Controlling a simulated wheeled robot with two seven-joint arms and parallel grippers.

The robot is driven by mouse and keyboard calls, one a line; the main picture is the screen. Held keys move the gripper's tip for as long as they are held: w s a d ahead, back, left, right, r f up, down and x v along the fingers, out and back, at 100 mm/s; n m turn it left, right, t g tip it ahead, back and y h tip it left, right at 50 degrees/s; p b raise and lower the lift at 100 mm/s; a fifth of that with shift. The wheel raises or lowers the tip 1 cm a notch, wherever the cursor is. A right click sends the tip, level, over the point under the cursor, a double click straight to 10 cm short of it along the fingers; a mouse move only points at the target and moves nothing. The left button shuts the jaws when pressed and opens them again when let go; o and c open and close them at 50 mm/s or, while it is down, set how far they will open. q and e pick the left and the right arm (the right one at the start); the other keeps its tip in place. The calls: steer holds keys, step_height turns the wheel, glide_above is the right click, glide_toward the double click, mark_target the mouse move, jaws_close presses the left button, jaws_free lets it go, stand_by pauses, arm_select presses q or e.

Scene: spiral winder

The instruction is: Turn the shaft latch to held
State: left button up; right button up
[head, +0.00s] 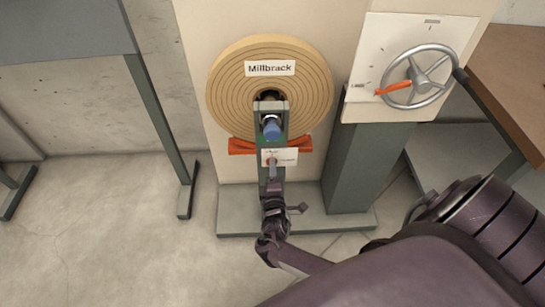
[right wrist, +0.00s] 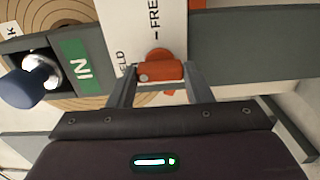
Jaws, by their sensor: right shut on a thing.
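The shaft latch is a small orange lever (right wrist: 160,71) on a round orange hub, in front of a white plate (head: 289,154). The plate carries a "FREE" label and a partly hidden label ending in "ELD". My right gripper (right wrist: 160,80) is shut on the lever, with one finger at each side of it. In the head view the same gripper (head: 272,172) reaches up to the plate from below and hides most of the lever. I cannot tell which mark the lever points to. My left gripper is not in view.
A tan spiral roll (head: 225,90) labelled "Millbrack" stands behind the post. A blue knob (head: 271,129) sits above the plate, beside a green "IN" label (right wrist: 84,67). A handwheel (head: 444,78) on a white panel is at right. A brown table (head: 515,75) stands far right.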

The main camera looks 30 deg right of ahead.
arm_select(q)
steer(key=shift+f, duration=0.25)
arm_select(e)
steer(key=o, duration=1)
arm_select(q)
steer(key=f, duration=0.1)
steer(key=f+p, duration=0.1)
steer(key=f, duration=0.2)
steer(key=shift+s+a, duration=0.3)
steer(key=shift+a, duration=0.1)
arm_select(e)
steer(key=v, duration=0.8)
steer(key=shift+d, duration=0.1)
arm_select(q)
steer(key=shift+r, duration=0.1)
